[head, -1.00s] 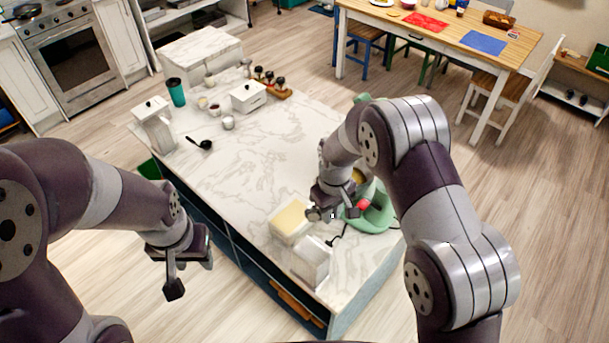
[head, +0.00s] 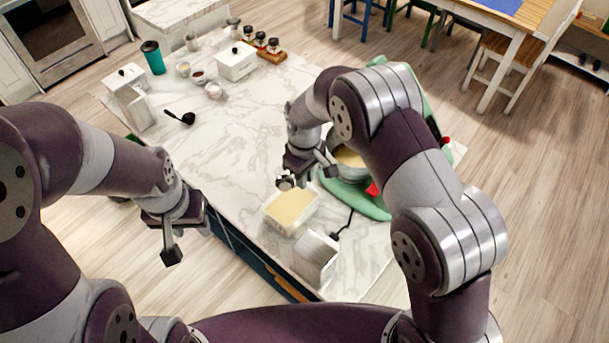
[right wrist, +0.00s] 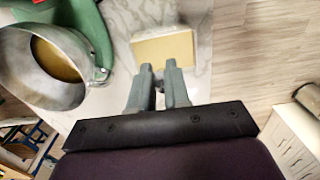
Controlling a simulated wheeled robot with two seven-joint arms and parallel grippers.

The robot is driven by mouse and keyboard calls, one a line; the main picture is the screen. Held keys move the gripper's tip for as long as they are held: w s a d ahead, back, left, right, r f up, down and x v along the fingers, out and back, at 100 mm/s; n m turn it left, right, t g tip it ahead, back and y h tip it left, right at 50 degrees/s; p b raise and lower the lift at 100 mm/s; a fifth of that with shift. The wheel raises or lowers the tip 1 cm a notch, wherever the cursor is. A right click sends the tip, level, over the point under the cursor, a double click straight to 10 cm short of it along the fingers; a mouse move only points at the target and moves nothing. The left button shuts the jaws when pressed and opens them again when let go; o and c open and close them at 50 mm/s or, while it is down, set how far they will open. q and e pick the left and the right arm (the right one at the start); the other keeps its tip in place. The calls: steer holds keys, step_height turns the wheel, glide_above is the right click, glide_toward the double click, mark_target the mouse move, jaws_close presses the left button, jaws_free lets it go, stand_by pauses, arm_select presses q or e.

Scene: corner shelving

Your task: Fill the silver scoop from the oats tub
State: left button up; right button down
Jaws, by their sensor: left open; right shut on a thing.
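The oats tub (head: 291,209), a clear rectangular container of pale yellow-beige contents, stands on the marble island near its front edge. It also shows in the right wrist view (right wrist: 164,49), just beyond my fingertips. My right gripper (head: 291,181) is above the tub's far edge, shut on a small silver thing that looks like the silver scoop (head: 284,183). Most of the scoop is hidden by the fingers, and I cannot tell whether it holds anything. My left gripper (head: 187,243) is open and empty, off the island's front edge at the left.
A green stand mixer (head: 357,198) with a metal bowl (head: 347,160) stands right of the tub. A white box (head: 315,259) stands close in front. A black ladle (head: 181,118), a white canister (head: 131,105) and jars are at the far left. The island's middle is clear.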

steer(key=shift+w+d, duration=0.1)
steer(key=shift+w, duration=0.1)
steer(key=shift+s+d+f, duration=0.1)
steer(key=shift+f, duration=0.05)
steer(key=shift+s+f+b, duration=0.25)
steer(key=shift+s+b, duration=0.15)
steer(key=shift+s, duration=0.05)
steer(key=shift+f, duration=0.3)
step_height(320, 180, down, 10)
steer(key=b, duration=0.6)
steer(key=shift+w+b, duration=0.2)
steer(key=shift+b, duration=0.2)
stand_by(0.4)
